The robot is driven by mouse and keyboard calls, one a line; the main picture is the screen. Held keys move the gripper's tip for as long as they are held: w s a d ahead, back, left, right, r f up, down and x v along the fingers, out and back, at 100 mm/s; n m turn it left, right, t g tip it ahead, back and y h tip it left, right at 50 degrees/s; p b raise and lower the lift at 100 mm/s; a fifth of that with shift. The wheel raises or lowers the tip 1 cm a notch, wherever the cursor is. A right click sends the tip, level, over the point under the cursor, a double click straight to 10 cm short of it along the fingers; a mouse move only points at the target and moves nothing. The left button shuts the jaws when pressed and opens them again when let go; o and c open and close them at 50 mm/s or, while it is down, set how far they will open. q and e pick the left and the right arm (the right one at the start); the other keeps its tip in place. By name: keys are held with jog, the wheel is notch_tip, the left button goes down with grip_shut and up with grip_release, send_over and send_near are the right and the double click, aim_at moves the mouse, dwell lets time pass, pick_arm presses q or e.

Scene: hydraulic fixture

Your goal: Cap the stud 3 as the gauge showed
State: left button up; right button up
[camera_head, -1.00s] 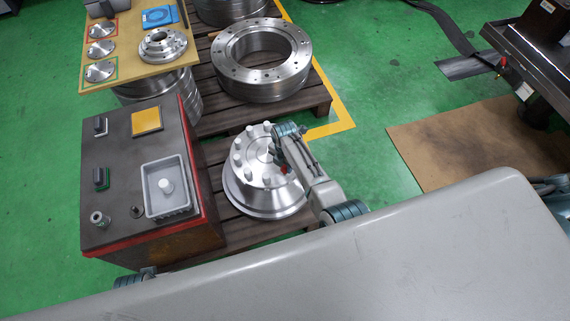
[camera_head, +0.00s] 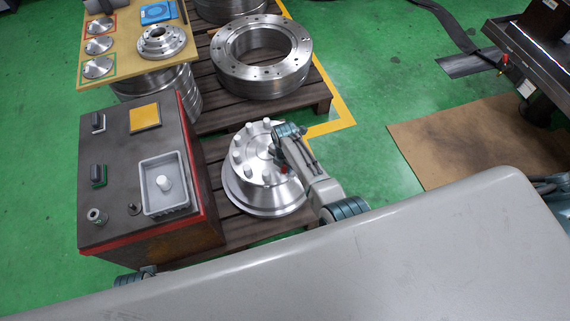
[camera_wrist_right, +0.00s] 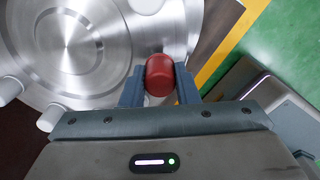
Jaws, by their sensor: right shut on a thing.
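The silver flanged hub (camera_head: 243,190) stands on a pallet, with several white-topped studs (camera_head: 239,154) in a ring on its top. My right gripper (camera_wrist_right: 160,88) is shut on a red cap (camera_wrist_right: 160,72), held between the two fingers at the hub's edge. A bit of the red cap also shows in the head view (camera_head: 284,170). A white stud top (camera_wrist_right: 146,5) shows just beyond the red cap in the wrist view. Whether the red cap sits on a stud cannot be told. My right arm hides part of the hub. My left gripper does not show.
A dark box with red edges (camera_head: 120,215) stands left of the hub. It bears a grey tray (camera_head: 152,205) with a white cap (camera_head: 164,183) in it, and a yellow pad (camera_head: 145,117). A large steel ring (camera_head: 262,82) lies behind.

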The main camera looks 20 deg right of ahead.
jog(key=shift+f+b, duration=0.4)
jog(key=shift+f, duration=0.4)
dwell(0.5)
jog(key=o, duration=1)
notch_tip(320, 180, up, 10)
jog(key=p, duration=0.3)
jog(key=shift+f, duration=0.25)
jog(key=shift+r, duration=0.65)
